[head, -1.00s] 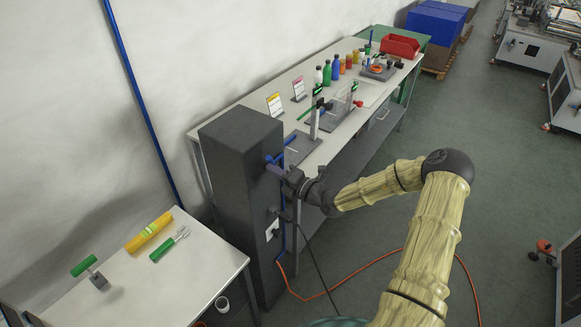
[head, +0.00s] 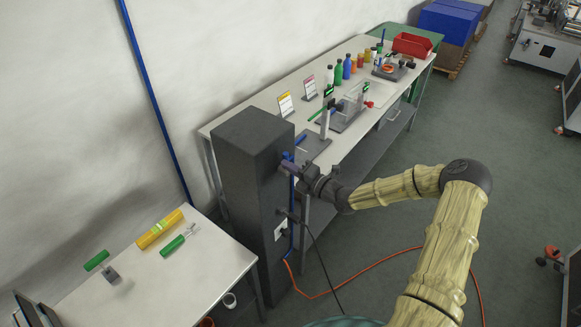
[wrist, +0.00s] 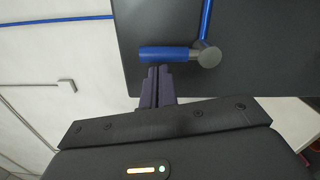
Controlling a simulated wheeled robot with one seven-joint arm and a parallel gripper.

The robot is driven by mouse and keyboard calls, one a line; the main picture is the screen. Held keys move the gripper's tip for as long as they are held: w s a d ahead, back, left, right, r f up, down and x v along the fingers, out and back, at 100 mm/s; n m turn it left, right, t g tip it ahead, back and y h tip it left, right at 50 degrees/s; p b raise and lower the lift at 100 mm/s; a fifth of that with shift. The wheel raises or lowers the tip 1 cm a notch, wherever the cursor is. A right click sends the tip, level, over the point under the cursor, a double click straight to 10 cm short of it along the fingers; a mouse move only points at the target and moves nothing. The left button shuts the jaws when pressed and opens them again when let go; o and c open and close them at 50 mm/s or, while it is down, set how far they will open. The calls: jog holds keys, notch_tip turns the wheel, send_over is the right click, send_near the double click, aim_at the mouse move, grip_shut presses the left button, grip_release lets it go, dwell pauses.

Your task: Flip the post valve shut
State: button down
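The post valve has a blue lever (wrist: 165,53) on a grey hub (wrist: 208,56), set on the face of a dark grey post (head: 243,165). In the wrist view the lever lies level and points left from the hub, in line across a blue pipe (wrist: 206,20) that runs up. My gripper (wrist: 157,70) has its fingers close together, tips at the lever's lower edge near its free end. They look like they touch it, but contact is not certain. In the head view my gripper (head: 291,166) is at the post, just below the small visible blue lever part (head: 287,156).
A white bench (head: 235,262) with a yellow roll (head: 160,229) and green-handled tools stands left of the post. A long bench behind holds bottles (head: 338,72), stands and a red bin (head: 412,44). An orange hose (head: 350,272) lies on the open floor at right.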

dwell(0.3)
jog(key=s+d+b, duration=0.2)
jog(key=s+d, duration=0.3)
jog(key=s, duration=0.5)
dwell(0.4)
jog(key=shift+s, duration=0.25)
